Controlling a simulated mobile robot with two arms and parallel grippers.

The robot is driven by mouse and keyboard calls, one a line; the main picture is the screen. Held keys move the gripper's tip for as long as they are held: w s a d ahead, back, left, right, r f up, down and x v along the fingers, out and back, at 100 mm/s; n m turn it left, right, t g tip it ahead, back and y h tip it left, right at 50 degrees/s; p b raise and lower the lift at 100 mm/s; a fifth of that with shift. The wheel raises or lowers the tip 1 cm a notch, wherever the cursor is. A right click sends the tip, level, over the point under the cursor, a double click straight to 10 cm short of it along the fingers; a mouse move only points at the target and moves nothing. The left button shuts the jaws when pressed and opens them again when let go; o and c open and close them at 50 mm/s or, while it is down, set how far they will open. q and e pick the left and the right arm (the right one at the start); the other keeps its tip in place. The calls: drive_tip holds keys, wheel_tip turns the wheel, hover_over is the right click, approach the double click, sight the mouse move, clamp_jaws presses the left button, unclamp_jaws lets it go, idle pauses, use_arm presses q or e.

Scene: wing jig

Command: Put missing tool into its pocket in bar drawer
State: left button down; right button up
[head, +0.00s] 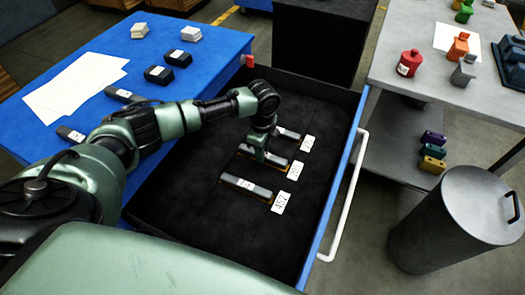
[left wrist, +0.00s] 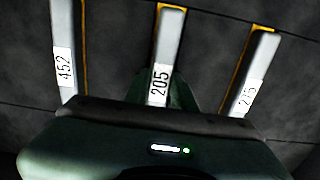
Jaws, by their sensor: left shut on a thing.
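The open drawer (head: 185,205) has a dark lining. Three grey bars lie in a row in it, with orange pocket edges showing beside them: a near bar (head: 246,187), a middle bar (head: 270,158) and a far bar (head: 289,134). White number cards lie at their right ends. My left gripper (head: 262,152) reaches down and is shut on the middle bar, which shows the label 205 in the left wrist view (left wrist: 168,40). I cannot tell whether this bar is fully seated in its pocket. The bar labelled 452 (left wrist: 63,35) is at its left. My right gripper is not in view.
A blue table (head: 205,55) at the left holds paper sheets, dark bars and small blocks. A grey table (head: 420,60) at the right carries coloured pieces. A grey bin (head: 445,235) stands beyond the drawer's white handle (head: 345,200). The drawer floor around the bars is clear.

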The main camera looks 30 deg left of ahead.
use_arm(q)
drive_tip(key=c, duration=1.1)
unclamp_jaws()
